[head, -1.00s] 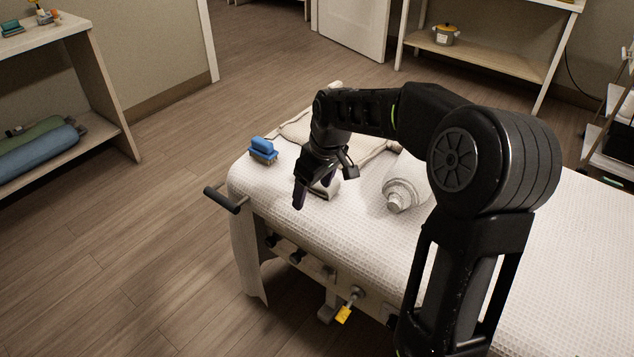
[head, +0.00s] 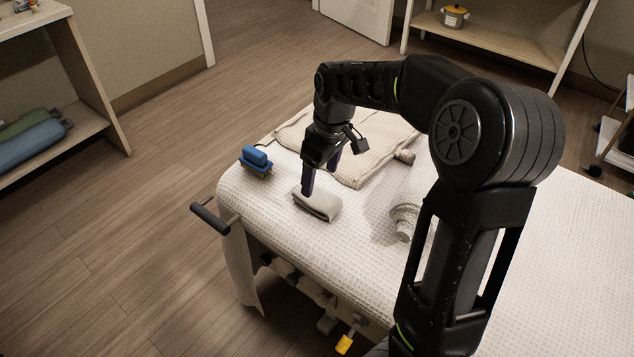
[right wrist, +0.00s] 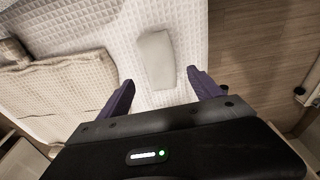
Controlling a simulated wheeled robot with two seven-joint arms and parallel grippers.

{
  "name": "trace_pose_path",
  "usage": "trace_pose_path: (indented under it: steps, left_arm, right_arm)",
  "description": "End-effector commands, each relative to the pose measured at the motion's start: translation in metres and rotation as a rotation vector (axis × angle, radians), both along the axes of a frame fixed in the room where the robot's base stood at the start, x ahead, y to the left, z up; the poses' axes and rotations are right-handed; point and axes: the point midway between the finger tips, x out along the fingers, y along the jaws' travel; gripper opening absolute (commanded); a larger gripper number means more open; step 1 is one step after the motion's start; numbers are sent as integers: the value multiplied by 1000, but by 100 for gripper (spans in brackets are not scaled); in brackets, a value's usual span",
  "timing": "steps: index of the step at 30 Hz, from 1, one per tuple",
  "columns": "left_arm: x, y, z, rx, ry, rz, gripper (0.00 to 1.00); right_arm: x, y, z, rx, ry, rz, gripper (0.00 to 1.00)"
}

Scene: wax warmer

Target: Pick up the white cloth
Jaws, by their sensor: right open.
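The white cloth (head: 318,204) is a small folded bundle lying on the white textured cover of the table, near its left end. In the right wrist view the cloth (right wrist: 155,60) lies flat, ahead of the fingers and roughly between their lines. My right gripper (head: 321,178) points down above and just behind the cloth in the head view. Its two purple fingers stand apart with nothing between them, as the right wrist view (right wrist: 162,88) also shows. The fingers look apart from the cloth. My left gripper is not in view.
A blue brush (head: 256,160) stands left of the cloth. A beige folded towel (head: 365,165) lies behind it, and a white rounded object (head: 404,220) lies to its right, partly hidden by my arm. A dark handle (head: 210,217) sticks out at the table's left end.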

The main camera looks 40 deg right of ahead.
Motion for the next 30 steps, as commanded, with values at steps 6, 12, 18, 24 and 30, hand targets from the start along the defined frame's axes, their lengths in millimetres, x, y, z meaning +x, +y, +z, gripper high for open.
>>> trace_pose_path:
  steps: [6, 12, 18, 24, 30]
  left_arm:
    - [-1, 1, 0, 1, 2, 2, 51]
    - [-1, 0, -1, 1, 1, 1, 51]
    - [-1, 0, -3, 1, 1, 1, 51]
    - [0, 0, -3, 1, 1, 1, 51]
    - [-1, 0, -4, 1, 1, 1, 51]
  right_arm:
    - [0, 0, 0, 0, 0, 0, 75]
    - [1, 1, -5, 1, 1, 0, 75]
    - [3, 1, -25, 1, 1, 0, 75]
    - [4, 1, -26, 0, 0, 0, 75]
    - [4, 2, -32, 0, 1, 0, 75]
